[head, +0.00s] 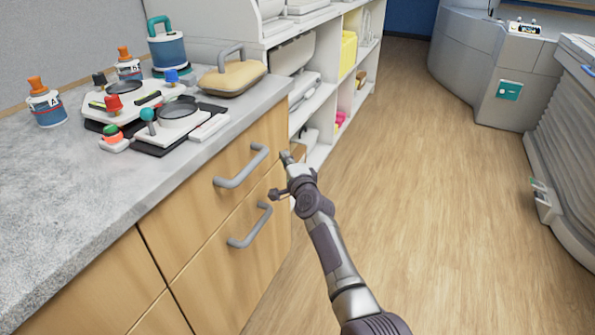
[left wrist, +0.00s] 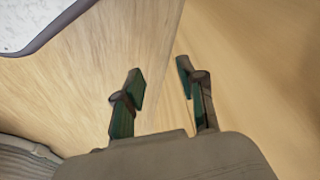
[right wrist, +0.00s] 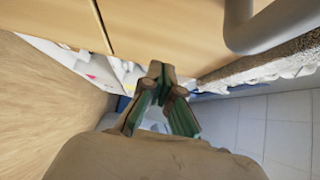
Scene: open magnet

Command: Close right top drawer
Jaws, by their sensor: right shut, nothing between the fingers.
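The right top drawer (head: 205,195) is a light wood front just under the grey countertop, with a grey bar handle (head: 240,170). In the head view its front looks about flush with the lower drawer front (head: 235,275). My right gripper (head: 287,158) is by the drawer's right end, to the right of the handle, its fingers shut and empty. In the right wrist view the shut fingertips (right wrist: 161,72) are near the wood front, with the handle (right wrist: 262,25) at top right; contact cannot be told. My left gripper (left wrist: 160,75) is open and empty near wood-coloured surfaces, outside the head view.
The countertop (head: 70,195) holds bottles (head: 46,105), a blue canister (head: 168,50) and a tan handled case (head: 232,77). The lower drawer's handle (head: 250,228) sticks out. A white open shelf (head: 318,125) stands beyond the drawers. The wooden floor (head: 440,190) at right is clear.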

